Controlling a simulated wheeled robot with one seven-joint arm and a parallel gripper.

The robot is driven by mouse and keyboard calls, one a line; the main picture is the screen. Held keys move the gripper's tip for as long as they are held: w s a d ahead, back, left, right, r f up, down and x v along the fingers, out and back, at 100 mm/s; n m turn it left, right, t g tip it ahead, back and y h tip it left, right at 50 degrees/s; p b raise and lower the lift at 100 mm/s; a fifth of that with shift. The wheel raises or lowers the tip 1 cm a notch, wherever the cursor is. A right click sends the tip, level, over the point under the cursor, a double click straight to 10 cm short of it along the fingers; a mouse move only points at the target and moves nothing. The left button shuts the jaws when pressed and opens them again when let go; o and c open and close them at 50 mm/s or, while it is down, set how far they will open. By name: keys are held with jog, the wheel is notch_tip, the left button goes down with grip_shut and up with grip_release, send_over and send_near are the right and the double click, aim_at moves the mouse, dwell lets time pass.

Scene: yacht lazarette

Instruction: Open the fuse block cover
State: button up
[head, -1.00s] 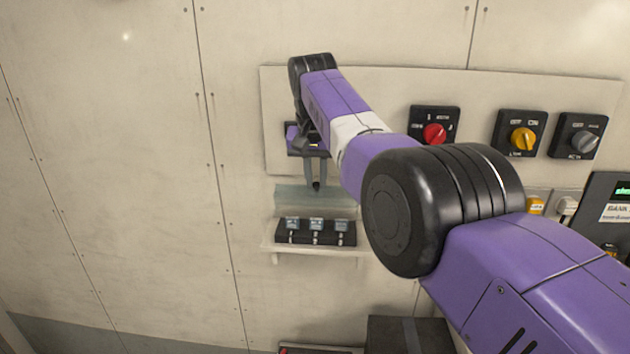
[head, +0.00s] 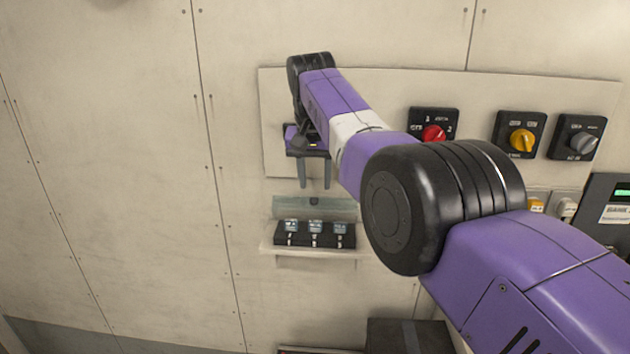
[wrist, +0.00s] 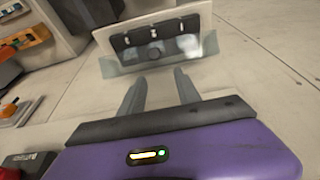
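The fuse block (head: 297,240) is a black base with three clear-topped fuses on a small white wall shelf (head: 270,249). Its translucent cover (head: 335,208) stands raised above and behind the fuses, which show uncovered in the head view. The cover has a small dark round knob (head: 314,201). My gripper (head: 314,186) is open and empty just above the cover, apart from it. In the wrist view the fingertips (wrist: 160,80) point at the cover (wrist: 118,67), with the knob (wrist: 154,53) between their lines and the fuse block (wrist: 150,36) beyond.
Red (head: 433,133), yellow (head: 522,140) and grey (head: 584,142) rotary switches sit on the wall panel to the right. A device with a green display (head: 622,193) is at the right edge. A dark box (head: 408,335) is below. The wall left of the shelf is clear.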

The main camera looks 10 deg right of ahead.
jog(key=b+v, duration=0.1)
jog(key=v, duration=0.6)
jog(key=shift+r+b, duration=0.15)
jog(key=shift+b, duration=0.2)
jog(key=shift+s, duration=0.1)
